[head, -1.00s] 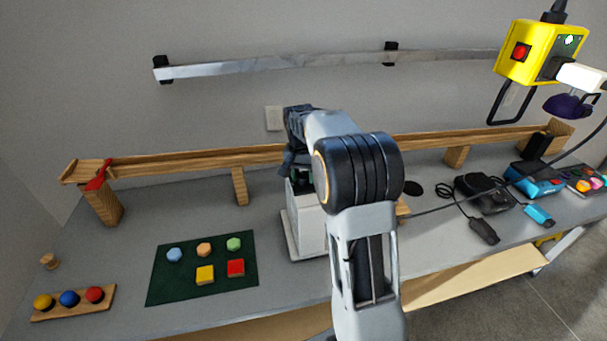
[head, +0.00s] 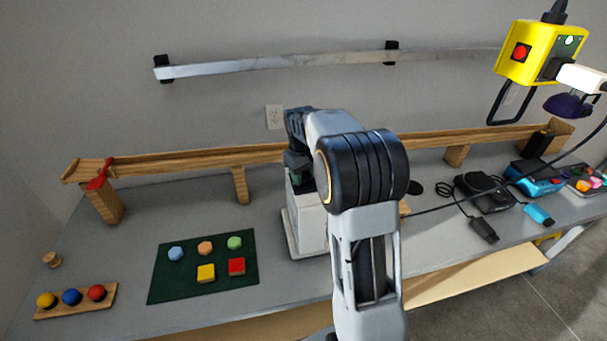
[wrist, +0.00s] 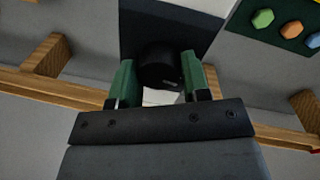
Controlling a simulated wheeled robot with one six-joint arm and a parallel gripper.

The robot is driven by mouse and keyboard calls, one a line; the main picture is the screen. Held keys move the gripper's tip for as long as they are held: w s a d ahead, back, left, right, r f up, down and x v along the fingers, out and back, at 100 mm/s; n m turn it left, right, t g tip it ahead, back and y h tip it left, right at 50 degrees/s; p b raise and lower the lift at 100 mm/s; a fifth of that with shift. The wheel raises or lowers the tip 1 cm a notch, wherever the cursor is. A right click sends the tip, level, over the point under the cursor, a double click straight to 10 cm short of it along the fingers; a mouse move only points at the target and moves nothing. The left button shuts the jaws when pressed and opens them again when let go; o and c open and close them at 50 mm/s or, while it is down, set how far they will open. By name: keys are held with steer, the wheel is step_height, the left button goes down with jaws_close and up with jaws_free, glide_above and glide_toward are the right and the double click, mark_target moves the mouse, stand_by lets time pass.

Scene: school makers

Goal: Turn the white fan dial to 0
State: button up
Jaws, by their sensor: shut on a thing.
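The white fan's boxy body (head: 308,228) stands on the bench at the middle of the head view, largely hidden behind my arm. In the wrist view its round black dial (wrist: 160,66) sits on a dark panel (wrist: 172,28). My gripper (wrist: 159,76) has its two green-padded fingers on either side of the dial and is shut on it. No scale marks or pointer can be read, so the dial's setting cannot be told. In the head view my arm hides the dial and most of the gripper.
A long wooden track (head: 200,157) runs behind the fan. A dark green mat (head: 205,290) with coloured blocks lies to the left, by a wooden strip (head: 108,300) of coloured balls. Black and blue devices (head: 535,178) with cables are on the right. A yellow box (head: 535,50) hangs upper right.

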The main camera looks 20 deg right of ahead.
steer(key=shift+n, duration=1.1)
steer(key=o, duration=0.9)
steer(key=shift+o, duration=0.2)
step_height(320, 180, up, 14)
steer(key=shift+s+a, duration=0.15)
steer(key=shift+a, duration=0.3)
steer(key=shift+f, duration=0.1)
